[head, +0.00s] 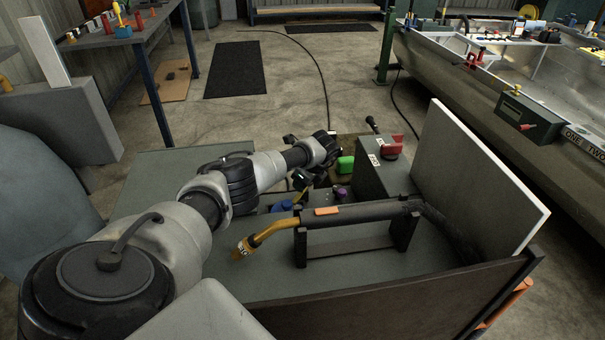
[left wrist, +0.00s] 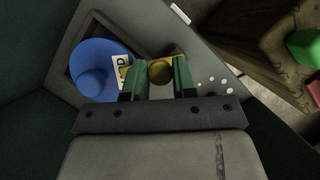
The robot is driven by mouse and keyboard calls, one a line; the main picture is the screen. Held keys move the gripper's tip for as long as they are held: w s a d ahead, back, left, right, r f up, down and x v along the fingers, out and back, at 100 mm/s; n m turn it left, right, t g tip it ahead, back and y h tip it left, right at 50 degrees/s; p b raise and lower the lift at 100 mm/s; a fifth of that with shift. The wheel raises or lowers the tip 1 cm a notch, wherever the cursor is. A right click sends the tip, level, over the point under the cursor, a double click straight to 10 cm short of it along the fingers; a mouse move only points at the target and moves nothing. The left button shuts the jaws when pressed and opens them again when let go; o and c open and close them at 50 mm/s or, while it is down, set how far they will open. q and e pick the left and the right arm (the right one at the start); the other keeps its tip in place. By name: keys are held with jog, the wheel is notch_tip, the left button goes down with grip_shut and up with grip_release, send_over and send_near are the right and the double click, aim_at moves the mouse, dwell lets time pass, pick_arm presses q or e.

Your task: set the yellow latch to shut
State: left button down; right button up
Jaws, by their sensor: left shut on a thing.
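The yellow latch (left wrist: 160,71) shows in the left wrist view as a rounded yellow piece between the two green fingers of my left gripper (left wrist: 158,80). The fingers are shut on it. It sits on a grey panel, just right of a small white label (left wrist: 121,68). In the head view my left gripper (head: 303,180) reaches down over the bench, and I cannot make out the latch there. Which position the latch is in cannot be told. My right gripper is in neither view.
A grey box with a red switch (head: 390,148) and a pale upright panel (head: 475,180) stand to the right.

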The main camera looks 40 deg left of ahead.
pick_arm(q)
jog(key=c, duration=0.9)
grip_release()
jog(key=p+v, duration=0.1)
jog(key=v, duration=1)
jog(key=shift+s+f, duration=0.1)
jog(key=shift+f, duration=0.05)
